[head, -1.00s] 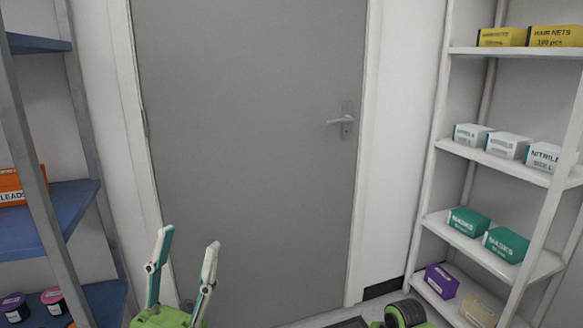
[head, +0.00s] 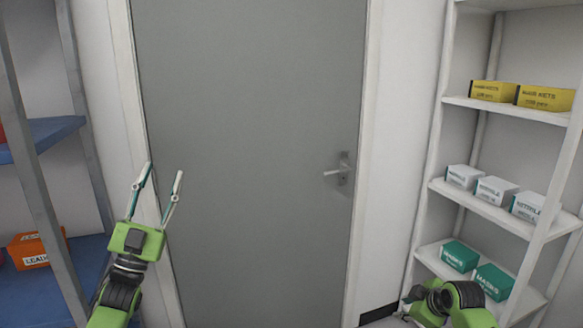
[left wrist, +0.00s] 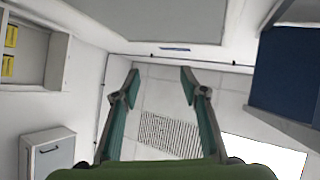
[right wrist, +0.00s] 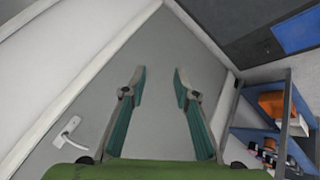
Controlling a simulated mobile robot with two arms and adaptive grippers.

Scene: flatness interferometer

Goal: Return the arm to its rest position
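My left gripper (head: 158,190) is raised at the left in the head view, fingers pointing up in front of the door frame. It is open and empty, and its spread fingers also show in the left wrist view (left wrist: 158,75). My right arm (head: 450,300) shows at the bottom right of the head view, in front of the white shelf. Its fingers are not visible there. In the right wrist view the right gripper (right wrist: 161,75) is open with nothing between its fingers.
A grey door (head: 250,150) with a lever handle (head: 340,171) is straight ahead. A white shelf (head: 505,113) with yellow, white and green boxes stands at the right. A blue shelf (head: 70,285) with an orange box (head: 38,247) stands close at the left.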

